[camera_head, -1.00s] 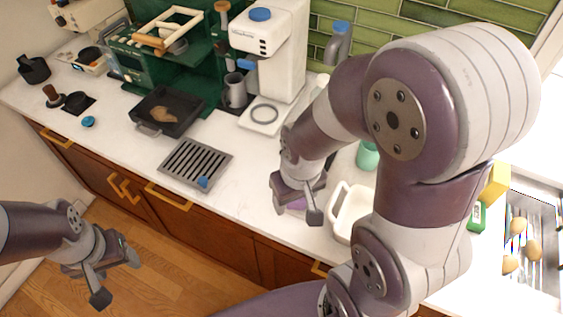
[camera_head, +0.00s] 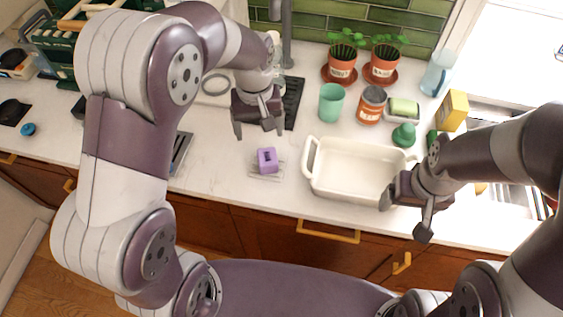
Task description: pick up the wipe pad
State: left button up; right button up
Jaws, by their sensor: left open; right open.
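A small purple block with a hole in its face (camera_head: 267,160) sits on a thin clear holder on the counter, left of the white dish. It may be the wipe pad; I cannot be sure. My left gripper (camera_head: 258,131) is open and empty, pointing down above the counter, a little behind the purple block in the picture. My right gripper (camera_head: 404,217) is open and empty at the right front corner of the white dish (camera_head: 350,192), and hides part of it. A green and yellow sponge (camera_head: 404,107) lies in a small tray at the back right.
A green cup (camera_head: 331,102), a labelled can (camera_head: 371,105), a green round-topped item (camera_head: 404,135) and a yellow box (camera_head: 453,110) stand behind the dish. Two potted plants (camera_head: 341,66) stand by the tiled wall. Counter around the purple block is clear.

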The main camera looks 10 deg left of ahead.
aim_at(267, 156)
pick_arm(q)
jog(key=shift+n, duration=0.3)
jog(key=f+p, duration=0.1)
jog(key=f, duration=0.3)
jog(key=d+f+p, duration=0.1)
jog(key=f, duration=0.3)
jog(key=w+f+p, duration=0.1)
jog(key=f, duration=0.3)
jog(key=shift+d+f, duration=0.1)
jog(key=shift+d, duration=0.05)
jog(key=shift+f, duration=0.35)
jog(key=c, duration=1.1)
